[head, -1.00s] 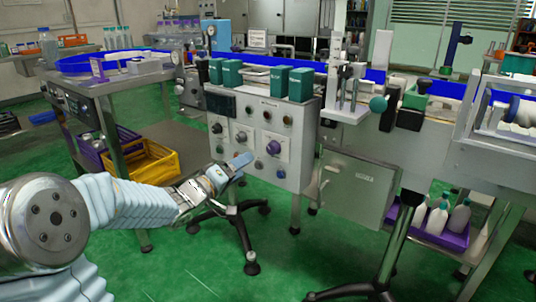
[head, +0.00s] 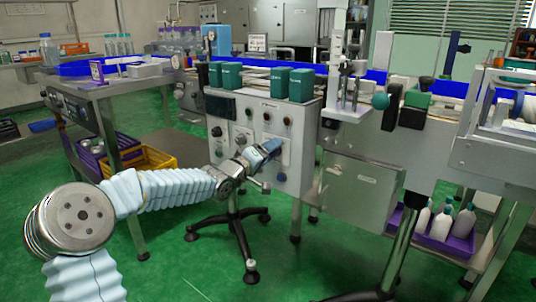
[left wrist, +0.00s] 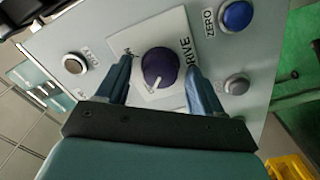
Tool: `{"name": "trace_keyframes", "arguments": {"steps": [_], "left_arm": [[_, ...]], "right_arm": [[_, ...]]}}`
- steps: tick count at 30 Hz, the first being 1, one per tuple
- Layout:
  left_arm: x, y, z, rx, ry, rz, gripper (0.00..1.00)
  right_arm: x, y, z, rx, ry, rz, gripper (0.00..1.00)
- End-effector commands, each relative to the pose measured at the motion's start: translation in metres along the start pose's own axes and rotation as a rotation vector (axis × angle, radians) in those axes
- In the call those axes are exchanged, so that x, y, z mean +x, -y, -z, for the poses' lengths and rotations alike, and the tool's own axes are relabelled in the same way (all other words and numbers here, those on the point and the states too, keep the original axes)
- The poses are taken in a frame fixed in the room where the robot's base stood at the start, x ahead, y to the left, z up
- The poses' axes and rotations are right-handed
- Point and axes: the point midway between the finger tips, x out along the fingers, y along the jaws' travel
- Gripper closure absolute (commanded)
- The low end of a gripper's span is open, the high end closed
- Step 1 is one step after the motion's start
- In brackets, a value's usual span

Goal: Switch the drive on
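The drive knob (left wrist: 160,67) is dark purple with a white pointer, on a pale plate labelled DRIVE, in the left wrist view. Its pointer aims at the lower left of that picture. My left gripper (left wrist: 160,64) is open, one finger on each side of the knob, with a small gap visible on both sides. I cannot tell how deep the fingertips reach around it. In the head view my left gripper (head: 268,150) is at the front of the grey control panel (head: 300,132) and hides the knob. My right gripper is not in view.
A blue button (left wrist: 236,16) marked ZERO, a grey button (left wrist: 237,84) and a silver button (left wrist: 75,63) sit near the knob. Green boxes (head: 301,84) stand on top of the panel. A yellow crate (head: 146,160) is on the lower shelf at left.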

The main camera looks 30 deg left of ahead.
Motion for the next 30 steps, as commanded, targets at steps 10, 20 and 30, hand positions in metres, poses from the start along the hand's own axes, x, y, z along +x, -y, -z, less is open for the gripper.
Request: {"name": "trace_keyframes", "arguments": {"steps": [10,20,30], "left_arm": [[-0.0004,0.0003,0.0001,0.0,0.0,0.0,0.85],[-0.0005,0.0001,0.0001,0.038,0.0,0.001,0.89],[-0.0003,-0.0004,-0.0006,0.261,0.001,0.001,0.89]], "right_arm": [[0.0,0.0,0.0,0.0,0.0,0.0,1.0],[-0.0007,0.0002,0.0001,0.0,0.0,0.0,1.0],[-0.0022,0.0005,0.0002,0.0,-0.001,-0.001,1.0]]}}
